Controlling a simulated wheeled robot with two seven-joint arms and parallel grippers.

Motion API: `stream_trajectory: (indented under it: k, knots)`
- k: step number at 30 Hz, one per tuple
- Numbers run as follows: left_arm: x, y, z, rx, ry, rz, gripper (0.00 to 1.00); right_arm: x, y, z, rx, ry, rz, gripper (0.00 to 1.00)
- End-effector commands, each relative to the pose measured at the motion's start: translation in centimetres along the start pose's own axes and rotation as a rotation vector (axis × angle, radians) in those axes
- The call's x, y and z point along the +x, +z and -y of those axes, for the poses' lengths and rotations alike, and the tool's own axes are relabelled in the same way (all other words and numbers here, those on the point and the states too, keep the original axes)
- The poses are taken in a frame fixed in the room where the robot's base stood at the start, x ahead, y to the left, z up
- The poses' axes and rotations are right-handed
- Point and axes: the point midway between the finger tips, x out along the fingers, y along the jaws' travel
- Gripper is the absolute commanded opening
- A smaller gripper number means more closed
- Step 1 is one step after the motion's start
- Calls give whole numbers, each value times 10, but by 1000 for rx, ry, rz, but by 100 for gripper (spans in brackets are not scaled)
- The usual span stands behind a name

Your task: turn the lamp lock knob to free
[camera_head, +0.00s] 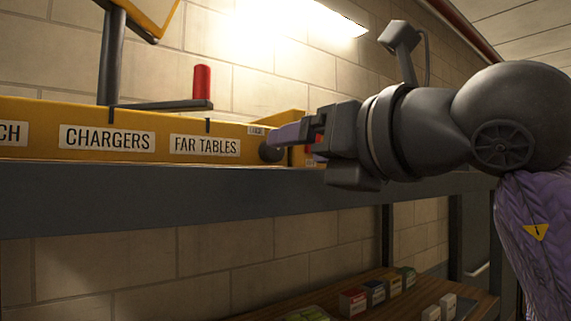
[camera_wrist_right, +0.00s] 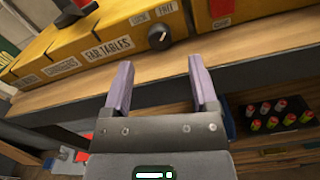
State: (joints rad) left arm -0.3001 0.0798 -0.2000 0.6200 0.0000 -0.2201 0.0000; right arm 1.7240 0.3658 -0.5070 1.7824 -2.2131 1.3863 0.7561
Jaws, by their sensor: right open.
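The lamp lock knob (camera_wrist_right: 159,38) is a round black knob on the front face of a yellow panel, with a small light mark on it. Two small white labels sit above it; the mark's exact direction is too small to tell. In the head view the knob (camera_head: 269,153) shows just beside the finger, partly hidden. My right gripper (camera_wrist_right: 160,64) is open and empty, its two purple fingers apart. The knob lies beyond the fingertips, between their lines; I see no contact. In the head view the right gripper (camera_head: 287,134) reaches in from the right. My left gripper is not in view.
The yellow panel (camera_head: 20,110) bears CHARGERS and FAR TABLES labels, with a red-handled lever (camera_head: 202,85) above it. It stands on a grey-edged shelf (camera_head: 120,200). Below, small boxes (camera_head: 353,302) stand on a lower shelf. A dark tray (camera_wrist_right: 272,115) holds several coloured cylinders.

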Motion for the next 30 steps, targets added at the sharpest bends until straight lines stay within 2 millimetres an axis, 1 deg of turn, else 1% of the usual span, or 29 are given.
stream_trajectory:
  k: [1, 3, 6, 8, 12, 21, 23, 25, 26, 27, 29, 30]
  knots:
    - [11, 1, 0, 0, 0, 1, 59, -13, -5, 2, -3, -2, 5, 76]
    - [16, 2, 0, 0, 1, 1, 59, -30, -4, 1, -3, -1, 4, 76]
    - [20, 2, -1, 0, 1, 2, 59, -46, -2, 1, -1, -2, 2, 76]
    - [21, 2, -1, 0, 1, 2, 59, -52, -2, 0, 0, 0, 0, 76]
    - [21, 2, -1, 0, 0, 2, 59, -55, -1, 0, 0, -1, -1, 76]
    - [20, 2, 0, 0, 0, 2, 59, -55, -1, 0, 0, 0, -1, 76]
    - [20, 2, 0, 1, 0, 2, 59, -52, -5, -2, 4, 25, -9, 76]
    - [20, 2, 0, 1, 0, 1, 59, -39, -22, -11, 24, 144, -37, 76]
    - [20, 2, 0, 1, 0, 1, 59, -33, -34, -18, 47, 230, -51, 76]
    - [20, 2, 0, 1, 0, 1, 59, -26, -52, -30, 101, 376, -63, 76]
    - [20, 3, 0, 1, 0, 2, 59, -24, -75, -46, 244, 619, -48, 76]
    - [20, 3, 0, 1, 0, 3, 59, -28, -85, -51, 383, 774, -9, 76]
